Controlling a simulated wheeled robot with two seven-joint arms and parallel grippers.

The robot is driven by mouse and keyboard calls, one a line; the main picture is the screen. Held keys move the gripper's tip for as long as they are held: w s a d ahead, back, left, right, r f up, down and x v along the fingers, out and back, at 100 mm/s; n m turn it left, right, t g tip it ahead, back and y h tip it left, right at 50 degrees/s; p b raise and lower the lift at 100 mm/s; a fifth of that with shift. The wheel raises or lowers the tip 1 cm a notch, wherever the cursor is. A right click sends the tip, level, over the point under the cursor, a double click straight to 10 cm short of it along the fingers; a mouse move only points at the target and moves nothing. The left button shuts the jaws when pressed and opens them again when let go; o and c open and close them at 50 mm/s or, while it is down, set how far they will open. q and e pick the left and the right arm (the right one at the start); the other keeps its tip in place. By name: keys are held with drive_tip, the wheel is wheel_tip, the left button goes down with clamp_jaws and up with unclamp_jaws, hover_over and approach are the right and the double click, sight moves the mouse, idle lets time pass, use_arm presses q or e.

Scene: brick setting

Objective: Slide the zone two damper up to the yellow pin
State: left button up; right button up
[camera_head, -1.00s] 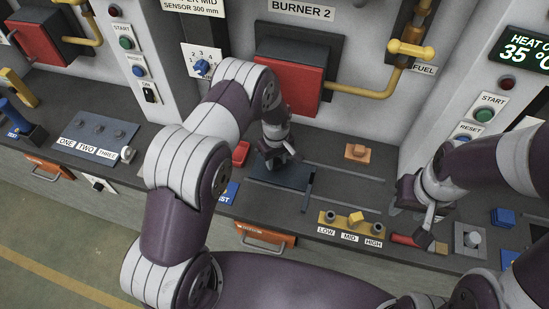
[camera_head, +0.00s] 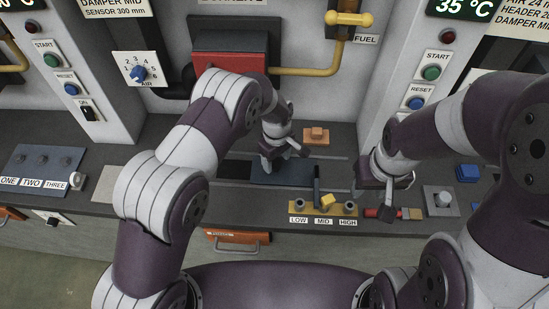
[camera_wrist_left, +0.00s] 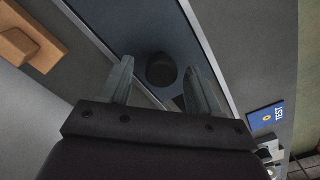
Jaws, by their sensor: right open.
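The zone two damper is a dark blue plate (camera_head: 285,174) in a slotted track, with an upright dark blue pointer (camera_head: 317,186) at its right. The yellow pin (camera_head: 327,201) stands at MID on a yellow strip. The pointer is just left of the pin; I cannot tell if they touch. My left gripper (camera_head: 284,152) is over the plate. In the left wrist view its fingers (camera_wrist_left: 160,85) are apart, either side of a dark round knob (camera_wrist_left: 161,69) on the plate, with gaps visible. My right gripper (camera_head: 387,196) is open near a red piece (camera_head: 378,213).
An orange block (camera_head: 315,135) sits behind the track. A blue block (camera_head: 467,173) and a grey knob (camera_head: 442,199) are at the right. An orange drawer front (camera_head: 235,237) is below the counter.

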use_arm(q)
wheel_tip(320, 180, up, 13)
drive_tip(key=b, duration=0.3)
drive_tip(key=shift+f, duration=0.15)
idle(0.4)
